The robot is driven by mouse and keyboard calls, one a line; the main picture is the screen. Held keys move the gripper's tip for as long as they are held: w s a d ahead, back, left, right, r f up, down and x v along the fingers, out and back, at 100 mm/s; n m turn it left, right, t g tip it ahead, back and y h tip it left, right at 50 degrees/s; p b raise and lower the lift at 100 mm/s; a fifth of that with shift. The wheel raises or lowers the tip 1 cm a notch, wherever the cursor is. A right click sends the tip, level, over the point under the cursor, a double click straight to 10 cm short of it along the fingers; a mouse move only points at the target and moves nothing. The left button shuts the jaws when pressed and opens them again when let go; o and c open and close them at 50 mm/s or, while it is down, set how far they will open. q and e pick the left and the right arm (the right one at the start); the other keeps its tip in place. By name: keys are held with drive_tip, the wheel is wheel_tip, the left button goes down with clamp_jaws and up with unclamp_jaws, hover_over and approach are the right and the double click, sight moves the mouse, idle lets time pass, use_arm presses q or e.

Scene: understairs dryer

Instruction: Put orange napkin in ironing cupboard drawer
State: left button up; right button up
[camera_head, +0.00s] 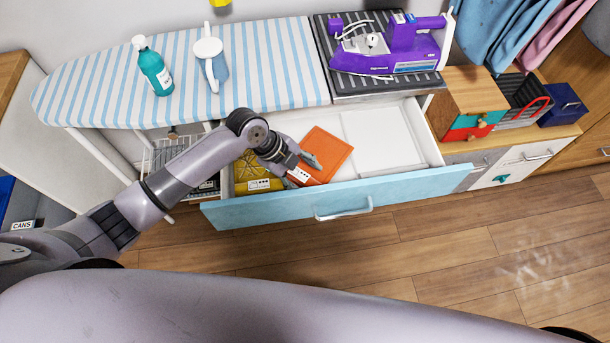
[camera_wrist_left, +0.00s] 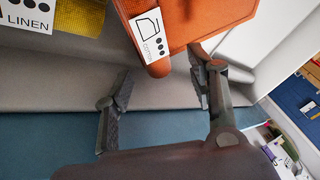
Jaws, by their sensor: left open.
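The orange napkin (camera_head: 328,150) is folded square and lies within the open drawer, left of its middle. In the left wrist view the orange napkin (camera_wrist_left: 182,22) carries a white "cotton" tag. The ironing cupboard drawer (camera_head: 270,209) has a light blue front and is pulled out. My left gripper (camera_head: 304,167) is over the drawer at the napkin's left edge. In the wrist view the left gripper's (camera_wrist_left: 160,68) fingers are apart, with the napkin's tagged corner just beyond and between them; contact cannot be told. My right gripper is not in view.
A yellow napkin (camera_head: 259,184) with a "LINEN" tag lies at the drawer's left. The white right part (camera_head: 385,140) is empty. The wooden floor (camera_head: 400,260) in front is clear.

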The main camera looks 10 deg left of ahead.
use_arm(q)
drive_tip(key=v, duration=1)
drive_tip(key=shift+r, duration=0.25)
drive_tip(key=shift+a, duration=0.15)
